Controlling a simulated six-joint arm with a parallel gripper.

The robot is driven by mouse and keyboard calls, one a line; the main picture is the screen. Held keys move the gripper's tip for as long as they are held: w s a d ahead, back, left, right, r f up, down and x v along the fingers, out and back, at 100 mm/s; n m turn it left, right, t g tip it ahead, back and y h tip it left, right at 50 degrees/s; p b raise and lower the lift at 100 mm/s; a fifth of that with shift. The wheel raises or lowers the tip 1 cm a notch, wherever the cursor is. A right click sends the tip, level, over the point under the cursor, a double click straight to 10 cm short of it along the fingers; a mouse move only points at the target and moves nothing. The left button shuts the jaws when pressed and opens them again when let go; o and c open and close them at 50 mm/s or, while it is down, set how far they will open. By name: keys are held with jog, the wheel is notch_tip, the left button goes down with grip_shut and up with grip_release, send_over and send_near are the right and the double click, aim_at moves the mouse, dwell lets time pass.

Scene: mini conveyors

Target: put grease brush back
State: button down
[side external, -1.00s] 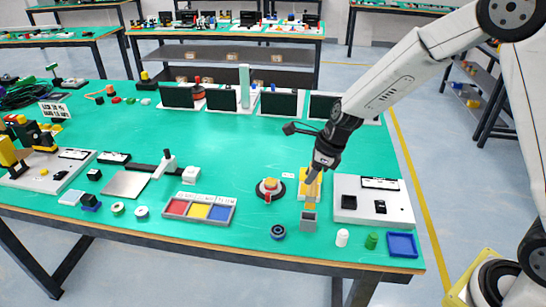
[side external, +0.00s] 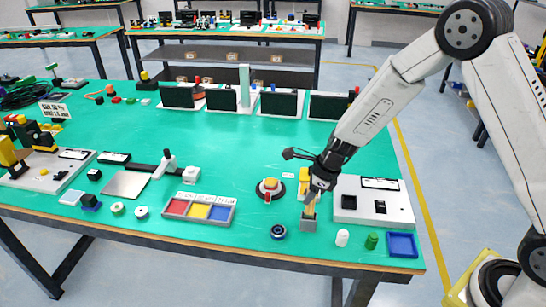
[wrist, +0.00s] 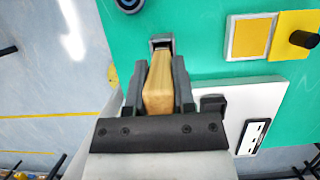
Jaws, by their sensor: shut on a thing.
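My gripper (side external: 313,191) is shut on the tan, wooden-looking handle of the grease brush (wrist: 158,88). In the wrist view the handle lies between the two grey fingers (wrist: 160,66) and points at a small grey square holder (wrist: 160,41). In the side view the holder (side external: 309,224) stands near the table's front edge, right under the gripper. The brush (side external: 310,209) shows as a short tan piece between the fingers and the holder's top. Its lower end meets the holder's opening; the bristles are hidden, and how deep they sit I cannot tell.
A yellow plate (side external: 304,176) lies just behind my gripper. A white board with black parts (side external: 372,214) is close on the right. A red-and-yellow button (side external: 269,187) and a dark blue ring (side external: 278,232) are on the left. White (side external: 342,237) and green (side external: 371,241) cylinders stand at front right.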

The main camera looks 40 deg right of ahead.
jog(key=shift+f, duration=0.45)
jog(key=shift+c, duration=2.2)
grip_release()
jog(key=shift+r, duration=0.2)
jog(key=v, duration=1.1)
jog(key=shift+r, duration=0.4)
jog(key=shift+s+d, duration=0.15)
